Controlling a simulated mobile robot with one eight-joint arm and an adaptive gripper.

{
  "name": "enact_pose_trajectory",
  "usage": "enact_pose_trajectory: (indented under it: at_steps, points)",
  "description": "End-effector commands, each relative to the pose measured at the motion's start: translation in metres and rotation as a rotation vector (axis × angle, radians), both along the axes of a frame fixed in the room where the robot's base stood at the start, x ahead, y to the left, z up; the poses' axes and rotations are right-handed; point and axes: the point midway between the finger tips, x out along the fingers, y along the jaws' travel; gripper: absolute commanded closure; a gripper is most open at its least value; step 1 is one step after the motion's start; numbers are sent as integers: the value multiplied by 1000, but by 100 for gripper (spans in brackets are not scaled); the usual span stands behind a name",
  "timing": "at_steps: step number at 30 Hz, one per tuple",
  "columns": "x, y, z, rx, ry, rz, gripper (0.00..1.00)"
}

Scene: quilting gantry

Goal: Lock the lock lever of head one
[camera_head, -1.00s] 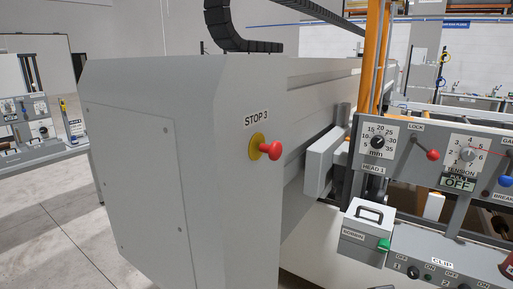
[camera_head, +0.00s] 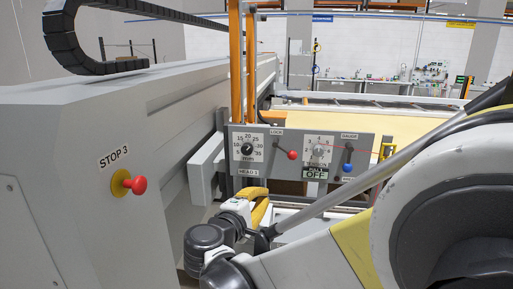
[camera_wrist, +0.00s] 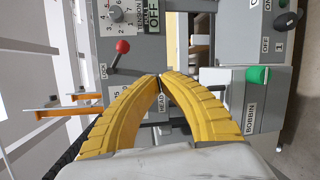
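The lock lever (camera_head: 292,154) has a red ball knob on a short dark stem, under the word LOCK on the head panel (camera_head: 265,172). In the head view it points down and to the right. The lever also shows in the wrist view (camera_wrist: 122,47), up and left of my fingertips. My gripper (camera_head: 258,200) is below the panel's left part, apart from the lever. In the wrist view my yellow fingers (camera_wrist: 160,77) curve together until their tips meet, with nothing between them. They partly cover the HEAD label (camera_wrist: 161,103), whose number is too small to be sure of.
The panel also carries a width dial (camera_head: 247,149), a tension dial (camera_head: 319,150) and a blue-knobbed gauge lever (camera_head: 348,167). A red stop button (camera_head: 138,185) sticks out of the grey housing at left. A bobbin box (camera_wrist: 238,105) with a green catch is right of my fingers.

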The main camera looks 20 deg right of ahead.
Motion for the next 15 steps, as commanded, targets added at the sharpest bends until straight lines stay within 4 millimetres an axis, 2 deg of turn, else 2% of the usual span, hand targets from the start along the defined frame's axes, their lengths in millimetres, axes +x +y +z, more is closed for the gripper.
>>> enact_pose_trajectory:
  at_steps: [1, 3, 7, 11, 15]
  points:
    - [9, 8, 13, -75, -9, 5, 100]
    - [17, 16, 25, -167, -22, 10, 100]
    - [23, 24, 36, -257, -37, 9, 100]
    - [29, 20, 38, -275, -39, 8, 100]
    - [42, 2, 39, -272, -39, 5, 100]
